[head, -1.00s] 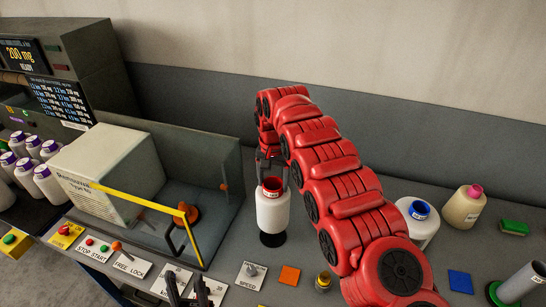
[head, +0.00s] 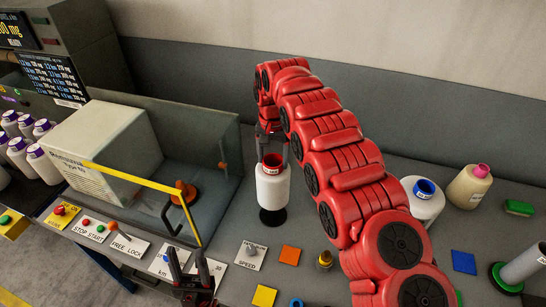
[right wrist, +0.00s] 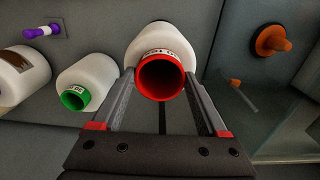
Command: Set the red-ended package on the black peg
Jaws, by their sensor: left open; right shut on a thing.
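The red-ended package (head: 272,187) is a white bobbin with a red tube end on top. It is upright directly over a black round base (head: 272,216). The peg itself is hidden, and I cannot tell whether the package fully rests on the base. My right gripper (head: 271,148) is shut on the red tube end from above. In the right wrist view the red end (right wrist: 160,77) lies between the two fingers. My left gripper (head: 189,268) is open and empty at the lower edge of the head view, in front of the switch labels.
A machine box (head: 105,150) with a yellow bar stands left of the package. A blue-ended package (head: 422,205) and a pink-ended package (head: 468,187) stand at the right. A green-ended package (right wrist: 88,84) shows in the right wrist view. Colored squares and knobs lie in front.

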